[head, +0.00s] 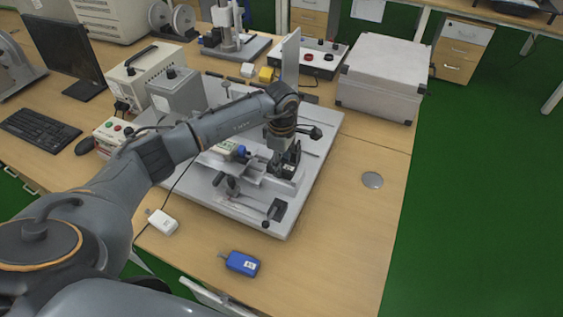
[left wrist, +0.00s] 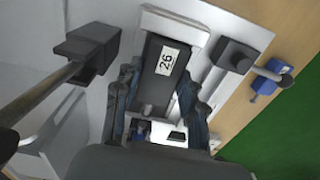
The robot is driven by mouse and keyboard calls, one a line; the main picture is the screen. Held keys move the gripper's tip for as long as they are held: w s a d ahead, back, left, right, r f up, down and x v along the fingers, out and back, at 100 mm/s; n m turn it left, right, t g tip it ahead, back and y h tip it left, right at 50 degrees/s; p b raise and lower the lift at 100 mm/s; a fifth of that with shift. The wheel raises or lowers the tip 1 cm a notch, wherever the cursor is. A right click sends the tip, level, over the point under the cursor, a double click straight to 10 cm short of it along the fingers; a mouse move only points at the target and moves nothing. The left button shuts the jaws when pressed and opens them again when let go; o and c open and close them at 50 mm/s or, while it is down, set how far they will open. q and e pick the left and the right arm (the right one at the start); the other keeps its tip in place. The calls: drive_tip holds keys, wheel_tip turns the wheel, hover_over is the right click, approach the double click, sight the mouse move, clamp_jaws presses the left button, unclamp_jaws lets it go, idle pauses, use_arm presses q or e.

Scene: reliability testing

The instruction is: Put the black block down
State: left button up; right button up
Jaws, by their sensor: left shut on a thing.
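The black block shows in the left wrist view (left wrist: 151,88), with a white label reading 26. My left gripper (left wrist: 158,80) has a finger on each side of it and is shut on it. In the head view my left gripper (head: 284,162) points down over the right part of the grey test fixture (head: 315,150). The block is hard to tell from the dark fingers there. In the wrist view the block's far end lies over a pale slot-like part of the fixture. I cannot tell whether it touches the surface. My right gripper is not in view.
A dark clamp-like part (left wrist: 93,45) and a post with a knob (left wrist: 236,57) flank the block. A blue labelled block (head: 240,263) and a white block (head: 162,221) lie on the wooden table (head: 345,235). A grey case (head: 383,78) stands behind. The table's right side is mostly clear.

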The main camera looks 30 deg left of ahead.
use_arm(q)
drive_tip(key=o, duration=1.2)
drive_tip(key=shift+f, duration=0.1)
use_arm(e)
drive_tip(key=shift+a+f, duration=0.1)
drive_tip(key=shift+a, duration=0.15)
use_arm(q)
drive_tip(key=shift+r+p, duration=0.3)
drive_tip(key=shift+r+b, duration=1.7)
drive_tip(key=shift+r, duration=4.15)
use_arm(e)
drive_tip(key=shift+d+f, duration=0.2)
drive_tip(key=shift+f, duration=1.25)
